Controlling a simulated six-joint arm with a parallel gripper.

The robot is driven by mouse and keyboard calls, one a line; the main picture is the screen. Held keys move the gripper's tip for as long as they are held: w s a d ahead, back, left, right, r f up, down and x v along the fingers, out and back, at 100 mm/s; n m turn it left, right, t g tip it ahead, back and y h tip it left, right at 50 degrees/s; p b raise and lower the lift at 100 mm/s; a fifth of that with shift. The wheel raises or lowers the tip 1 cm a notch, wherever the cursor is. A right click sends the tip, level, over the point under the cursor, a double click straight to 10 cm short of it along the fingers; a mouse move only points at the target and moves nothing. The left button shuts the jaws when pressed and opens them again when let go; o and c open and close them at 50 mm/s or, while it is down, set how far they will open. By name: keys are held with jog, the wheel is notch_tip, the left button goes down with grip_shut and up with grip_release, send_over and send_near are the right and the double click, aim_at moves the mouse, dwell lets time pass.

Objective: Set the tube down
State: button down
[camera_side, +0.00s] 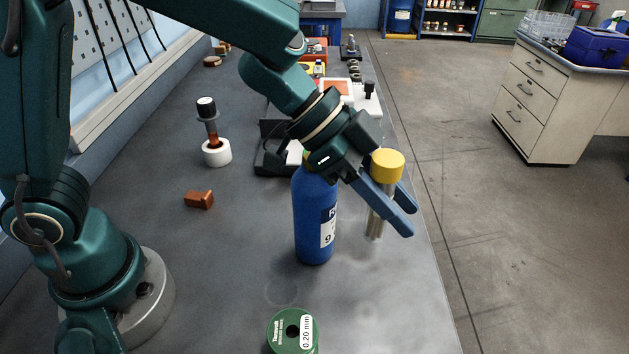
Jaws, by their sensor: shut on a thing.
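The tube (375,226) is clear with a yellow cap (387,166) and stands nearly upright near the bench's right edge. My gripper (407,212) is shut on the tube, with its blue fingers on either side of it below the cap. The tube's lower end shows below the fingers. I cannot tell whether it touches the bench top (230,260) or hangs just above it.
A blue bottle (314,220) stands just left of the tube, partly behind my gripper. A green spool (292,331) lies at the front. A brown block (199,199) and a dark-topped piece in a white ring (217,153) are left. Bare bench lies between them.

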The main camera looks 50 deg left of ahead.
jog(key=shift+s+d+f, duration=0.4)
jog(key=shift+d+f, duration=0.95)
jog(key=shift+f, duration=0.15)
jog(key=shift+s+d+f, duration=0.4)
jog(key=shift+d+f, duration=1)
jog(key=shift+f, duration=0.15)
jog(key=shift+s+d+f, duration=0.4)
jog(key=shift+d+f, duration=0.95)
jog(key=shift+f, duration=0.15)
jog(key=shift+f, duration=0.2)
jog(key=c, duration=0.6)
grip_release()
